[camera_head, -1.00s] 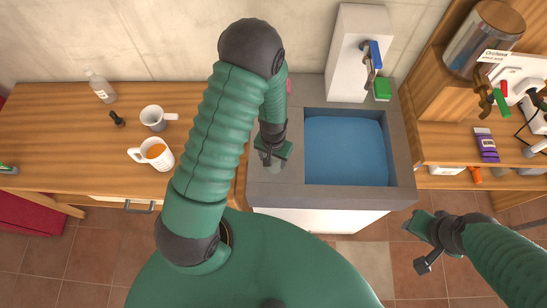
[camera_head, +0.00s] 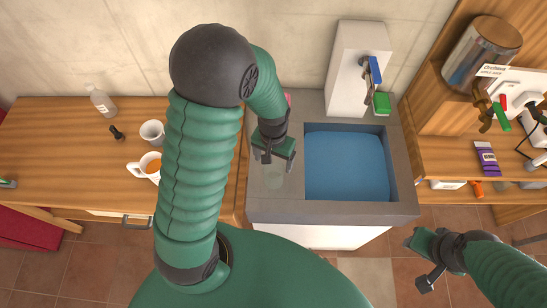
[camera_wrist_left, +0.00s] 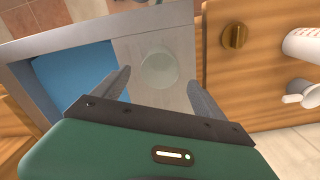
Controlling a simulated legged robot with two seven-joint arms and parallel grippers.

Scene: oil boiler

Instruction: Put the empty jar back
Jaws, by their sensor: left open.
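A clear, empty-looking glass jar (camera_head: 274,178) stands on the grey sink counter, just left of the blue basin. In the left wrist view the jar (camera_wrist_left: 159,70) shows as a pale round shape between and beyond my fingers. My left gripper (camera_head: 273,160) is above the counter close to the jar. Its two fingers (camera_wrist_left: 158,82) are spread wide with nothing held between them. My right gripper (camera_head: 424,262) hangs over the tiled floor at the lower right; its finger gap is unclear.
The sink (camera_head: 346,165) has a tap (camera_head: 374,75) and a green sponge (camera_head: 382,103) behind it. A shelf unit with a metal dispenser (camera_head: 482,52) stands right.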

